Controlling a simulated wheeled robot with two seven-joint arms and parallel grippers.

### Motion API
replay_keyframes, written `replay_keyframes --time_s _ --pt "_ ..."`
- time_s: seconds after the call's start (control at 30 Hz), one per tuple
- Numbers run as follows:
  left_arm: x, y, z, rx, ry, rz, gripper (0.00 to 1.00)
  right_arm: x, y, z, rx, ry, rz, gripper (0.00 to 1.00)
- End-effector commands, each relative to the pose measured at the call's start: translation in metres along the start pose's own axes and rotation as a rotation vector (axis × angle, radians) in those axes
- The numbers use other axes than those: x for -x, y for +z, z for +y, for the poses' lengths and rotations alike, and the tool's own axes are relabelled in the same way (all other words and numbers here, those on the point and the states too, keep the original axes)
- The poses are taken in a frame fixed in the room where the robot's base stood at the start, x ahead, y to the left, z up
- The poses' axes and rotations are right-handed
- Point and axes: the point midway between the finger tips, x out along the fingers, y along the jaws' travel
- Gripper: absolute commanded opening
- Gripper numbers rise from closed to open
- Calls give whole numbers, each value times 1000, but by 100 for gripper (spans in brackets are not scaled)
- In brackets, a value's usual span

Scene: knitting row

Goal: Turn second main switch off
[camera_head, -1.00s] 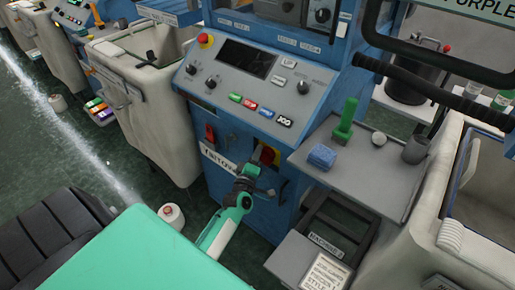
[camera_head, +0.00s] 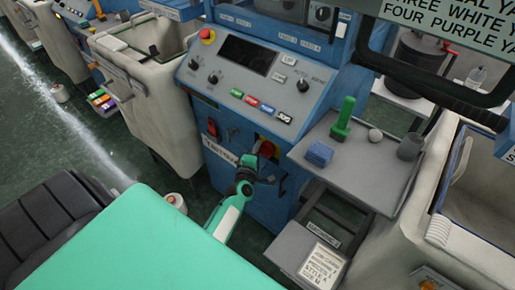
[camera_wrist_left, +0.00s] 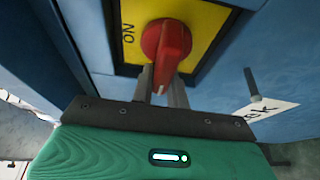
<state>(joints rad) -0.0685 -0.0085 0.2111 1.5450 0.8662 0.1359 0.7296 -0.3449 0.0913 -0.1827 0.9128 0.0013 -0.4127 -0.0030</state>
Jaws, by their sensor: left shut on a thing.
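The main switch is a red rotary knob (camera_wrist_left: 166,48) on a yellow plate (camera_wrist_left: 207,22) in the left wrist view. The word ON shows to the left of the knob, which points roughly up and down in that view. In the head view the knob (camera_head: 267,149) is on the lower front of the blue machine (camera_head: 227,190). My left gripper (camera_wrist_left: 165,82) has its fingers at the knob's lower end and is shut on it. In the head view the left gripper (camera_head: 259,164) partly covers the switch. My right gripper is not in view.
A grey shelf (camera_head: 365,170) to the right of the switch holds a blue sponge (camera_head: 319,154) and a green tool (camera_head: 343,118). The control panel (camera_head: 255,80) is above. Cream bins (camera_head: 155,100) stand on the left. A labelled tray (camera_head: 305,255) is at lower right.

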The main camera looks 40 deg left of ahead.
Motion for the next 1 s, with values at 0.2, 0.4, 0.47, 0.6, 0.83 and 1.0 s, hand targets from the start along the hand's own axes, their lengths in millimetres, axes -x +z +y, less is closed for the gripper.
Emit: replay_keyframes --time_s 0.2,0.4,0.47,0.6,0.83,1.0 --pt "0 0 -1 3 -1 0 0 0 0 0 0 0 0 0" --pt "0 0 -1 2 -1 0 37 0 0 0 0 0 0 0" --pt "0 0 -1 2 -1 0 37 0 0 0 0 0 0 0" --pt "0 0 0 1 -1 0 37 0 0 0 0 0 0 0" --pt "12 0 -1 1 -1 0 37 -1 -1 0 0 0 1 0" --pt "41 0 -2 0 -2 0 37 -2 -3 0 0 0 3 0"
